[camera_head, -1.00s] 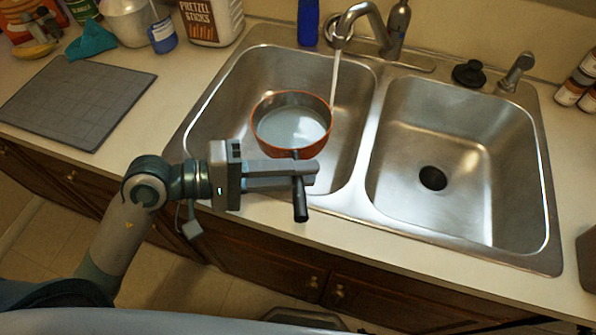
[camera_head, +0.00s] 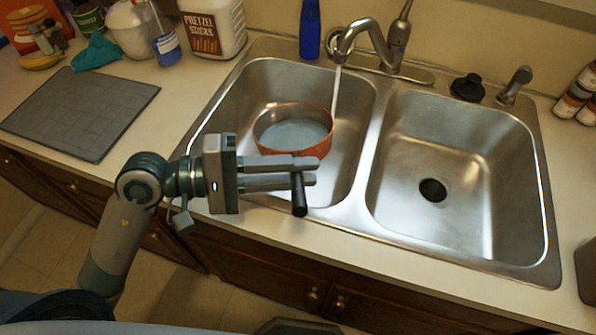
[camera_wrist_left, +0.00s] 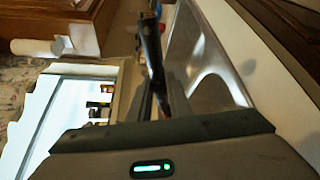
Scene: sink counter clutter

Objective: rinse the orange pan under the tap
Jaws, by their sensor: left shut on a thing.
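The orange pan (camera_head: 321,148) hangs in the left basin of the steel sink, its bowl holding pale water. My left gripper (camera_head: 308,172) is shut on the pan's black handle (camera_head: 299,203) at the basin's front edge. The handle also shows as a dark bar in the left wrist view (camera_wrist_left: 152,55). The tap (camera_head: 365,28) stands behind the sink with a stream of water (camera_head: 335,92) running down to the pan's back right rim; whether it lands inside the rim is hard to tell. My right gripper is not in view.
The right basin (camera_head: 455,150) is empty, beyond a divider. A blue bottle (camera_head: 310,30), a black stopper (camera_head: 467,87) and a small lever (camera_head: 515,84) stand along the back. A grey mat (camera_head: 80,110) and a pretzel jar (camera_head: 213,28) are on the left counter.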

